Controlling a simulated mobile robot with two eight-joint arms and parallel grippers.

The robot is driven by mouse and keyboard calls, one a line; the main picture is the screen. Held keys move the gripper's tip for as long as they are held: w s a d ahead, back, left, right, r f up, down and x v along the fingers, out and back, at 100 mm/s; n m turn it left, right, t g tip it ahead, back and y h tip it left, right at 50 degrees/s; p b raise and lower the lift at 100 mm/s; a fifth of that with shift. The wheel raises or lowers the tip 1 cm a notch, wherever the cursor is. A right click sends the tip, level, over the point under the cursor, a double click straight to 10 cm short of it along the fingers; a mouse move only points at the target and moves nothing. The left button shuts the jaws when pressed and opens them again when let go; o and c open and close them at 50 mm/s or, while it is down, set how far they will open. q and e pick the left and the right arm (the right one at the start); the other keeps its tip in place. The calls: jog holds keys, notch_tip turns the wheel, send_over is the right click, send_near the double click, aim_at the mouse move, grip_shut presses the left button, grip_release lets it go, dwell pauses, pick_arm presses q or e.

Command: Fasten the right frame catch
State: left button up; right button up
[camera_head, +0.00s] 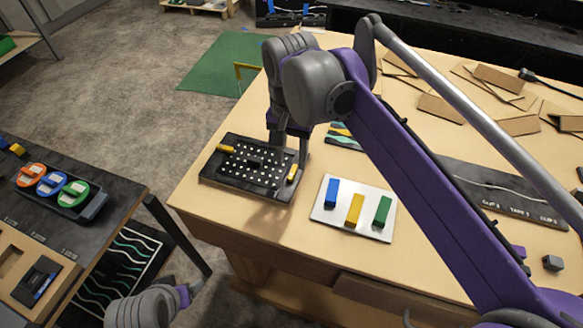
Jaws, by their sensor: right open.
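The black frame panel (245,183) with white dots lies on the wooden table near its left corner. Its left yellow catch (225,148) sits at the upper left edge. Its right yellow catch (293,173) sits at the right edge and stands at a different angle. My right gripper (289,148) is open and points down over the panel's right side, close to the right catch. I cannot tell whether it touches the catch. My left arm's end (150,306) shows at the bottom left, away from the panel; its fingers are not clear.
A white plate (325,218) with blue, yellow and green blocks lies right of the panel. Cardboard pieces (497,78) cover the table's back right. A dark side table (110,190) at left holds a tray with orange, blue and green round pieces. Floor separates the tables.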

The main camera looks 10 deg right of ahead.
aim_at(291, 175)
jog(key=shift+f, duration=2.3)
jog(key=shift+c, duration=0.2)
grip_shut()
